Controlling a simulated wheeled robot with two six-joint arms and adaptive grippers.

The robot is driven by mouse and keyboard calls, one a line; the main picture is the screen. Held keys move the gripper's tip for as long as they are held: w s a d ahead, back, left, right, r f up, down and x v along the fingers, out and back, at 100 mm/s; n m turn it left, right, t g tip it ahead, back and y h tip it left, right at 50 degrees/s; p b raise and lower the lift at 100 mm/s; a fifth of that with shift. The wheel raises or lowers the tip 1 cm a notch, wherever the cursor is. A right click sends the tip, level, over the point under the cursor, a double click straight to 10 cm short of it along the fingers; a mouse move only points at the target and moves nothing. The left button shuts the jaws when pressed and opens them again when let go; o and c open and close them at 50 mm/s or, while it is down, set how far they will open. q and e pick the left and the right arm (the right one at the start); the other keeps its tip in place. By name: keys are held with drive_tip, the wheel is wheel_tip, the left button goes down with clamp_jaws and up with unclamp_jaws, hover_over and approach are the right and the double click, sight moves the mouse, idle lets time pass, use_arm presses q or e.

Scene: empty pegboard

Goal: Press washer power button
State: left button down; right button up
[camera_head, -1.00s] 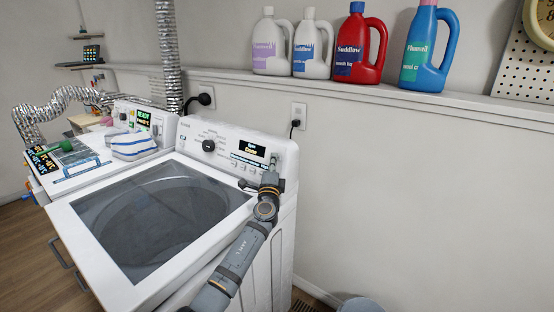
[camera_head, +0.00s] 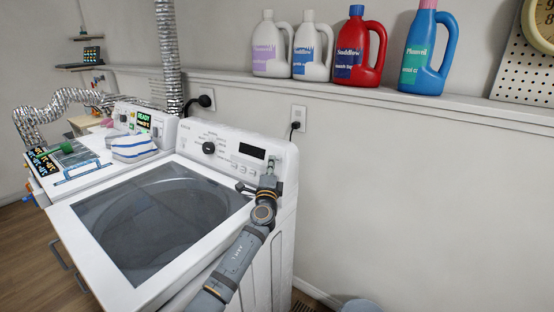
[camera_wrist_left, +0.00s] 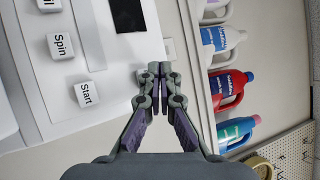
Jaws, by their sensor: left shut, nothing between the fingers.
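The white washer (camera_head: 85,215) has a dark glass lid and a sloped control panel with a round black dial (camera_head: 209,148). Its small display (camera_head: 252,151) is dark and blank; the dark display also shows in the left wrist view (camera_wrist_left: 127,14). My left gripper (camera_head: 273,163) is at the right end of the panel, right of the display. In the left wrist view its fingertips (camera_wrist_left: 158,70) are closed together with nothing between them, over the panel's edge area.
A second appliance with a lit READY display (camera_head: 144,118) stands left, with a striped folded cloth (camera_head: 134,146) on top. Several detergent bottles, including a red one (camera_head: 357,47), stand on the wall ledge (camera_head: 400,98). An outlet with a plug (camera_head: 297,120) is behind the washer.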

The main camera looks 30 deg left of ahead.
use_arm(q)
drive_tip(key=s+p, duration=0.1)
drive_tip(key=s+r+p, duration=0.1)
drive_tip(key=s, duration=0.1)
drive_tip(key=s+p, duration=0.1)
drive_tip(key=shift+s+a+r, duration=0.2)
drive_tip(key=shift+s+a, duration=0.05)
drive_tip(key=shift+s, duration=0.15)
idle(0.5)
